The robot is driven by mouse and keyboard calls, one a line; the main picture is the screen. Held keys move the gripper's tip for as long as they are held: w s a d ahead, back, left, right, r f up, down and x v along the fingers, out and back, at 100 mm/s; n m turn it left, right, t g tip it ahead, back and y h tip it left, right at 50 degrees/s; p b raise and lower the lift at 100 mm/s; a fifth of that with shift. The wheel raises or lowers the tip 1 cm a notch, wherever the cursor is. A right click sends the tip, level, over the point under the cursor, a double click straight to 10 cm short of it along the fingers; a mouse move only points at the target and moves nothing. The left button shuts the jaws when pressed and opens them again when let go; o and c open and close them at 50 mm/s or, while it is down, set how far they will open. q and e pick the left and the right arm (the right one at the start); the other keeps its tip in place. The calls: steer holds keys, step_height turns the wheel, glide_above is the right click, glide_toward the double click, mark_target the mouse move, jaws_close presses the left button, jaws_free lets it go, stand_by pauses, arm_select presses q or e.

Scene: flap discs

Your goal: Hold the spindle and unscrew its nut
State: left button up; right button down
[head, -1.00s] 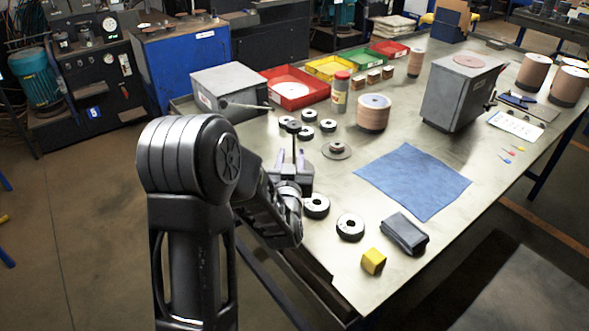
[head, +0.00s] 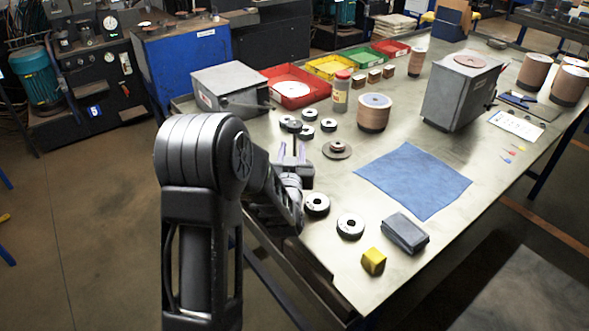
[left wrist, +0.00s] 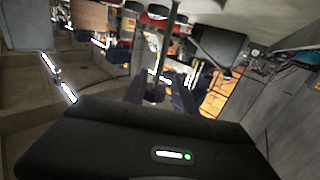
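I cannot tell whether this rod is the spindle. A low flanged disc with a raised hub (head: 337,149) sits on the table to the right of the gripper. A thin rod (head: 247,105) sticks out of the grey box (head: 231,83). No nut can be made out clearly. My right gripper is not in view.
Several black rings lie around the gripper, including one in front (head: 350,226). A blue cloth (head: 413,181), a yellow block (head: 373,262) and a dark grey case (head: 404,234) lie to the right. A brown roll (head: 374,113) and a red bin (head: 292,88) stand behind.

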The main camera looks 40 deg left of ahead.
mark_target(294, 139)
arm_select(q)
steer(key=p+x, duration=0.1)
steer(key=x, duration=0.4)
steer(key=shift+w+p, duration=0.15)
steer(key=shift+p, duration=0.25)
jaws_close()
stand_by(1.2)
steer(key=shift+r, duration=0.25)
